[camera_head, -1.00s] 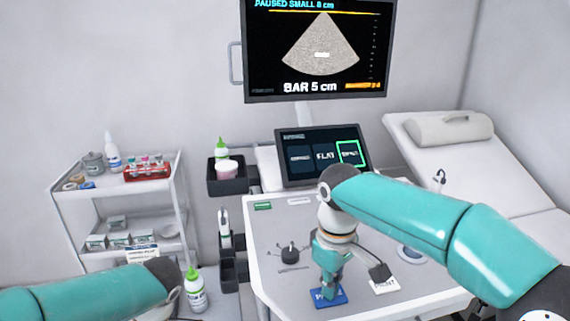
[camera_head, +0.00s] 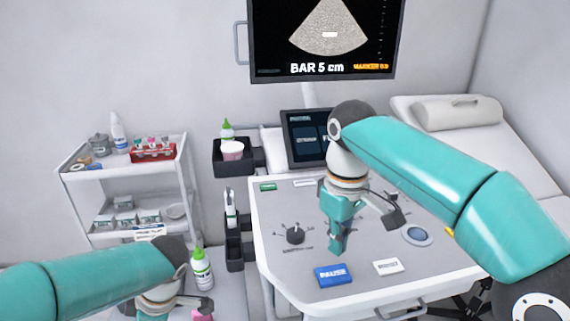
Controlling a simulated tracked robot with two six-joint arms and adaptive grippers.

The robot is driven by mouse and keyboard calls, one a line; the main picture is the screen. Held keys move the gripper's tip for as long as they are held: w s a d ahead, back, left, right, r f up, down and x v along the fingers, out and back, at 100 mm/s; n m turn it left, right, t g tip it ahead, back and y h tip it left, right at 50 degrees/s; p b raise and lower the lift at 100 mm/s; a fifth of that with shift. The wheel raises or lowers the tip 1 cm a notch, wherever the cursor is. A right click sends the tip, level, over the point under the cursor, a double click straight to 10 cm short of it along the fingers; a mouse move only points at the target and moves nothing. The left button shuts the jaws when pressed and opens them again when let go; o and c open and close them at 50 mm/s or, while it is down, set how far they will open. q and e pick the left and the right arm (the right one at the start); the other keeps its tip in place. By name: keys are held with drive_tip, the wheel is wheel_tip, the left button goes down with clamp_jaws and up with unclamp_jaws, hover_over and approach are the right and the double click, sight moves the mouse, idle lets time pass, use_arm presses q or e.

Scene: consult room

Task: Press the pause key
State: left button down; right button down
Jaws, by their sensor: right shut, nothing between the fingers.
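The blue pause key (camera_head: 333,275) lies near the front edge of the white console (camera_head: 268,238), its white lettering now in plain sight. My right gripper (camera_head: 338,250) is shut and empty, pointing down above and just behind the key, apart from it. A white key (camera_head: 388,266) sits to the right of the pause key. The monitor (camera_head: 322,70) shows a grey fan-shaped scan with "BAR 5 cm"; its top line is out of view. My left arm is at the lower left, and its gripper (camera_head: 178,306) shows only partly at the bottom edge.
A black knob (camera_head: 295,235) and a round blue-grey control (camera_head: 417,236) are on the console. My right arm partly hides the touch screen (camera_head: 300,140). A white trolley (camera_head: 140,195) stands left, an exam couch (camera_head: 520,170) right.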

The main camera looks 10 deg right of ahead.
use_arm(q)
drive_tip(key=shift+s+f, duration=0.1)
drive_tip(key=shift+f, duration=0.15)
use_arm(e)
drive_tip(key=shift+s+r, duration=0.1)
drive_tip(key=s+r, duration=0.6)
drive_tip(key=s, duration=0.2)
idle(0.5)
use_arm(q)
drive_tip(key=shift+r, duration=0.1)
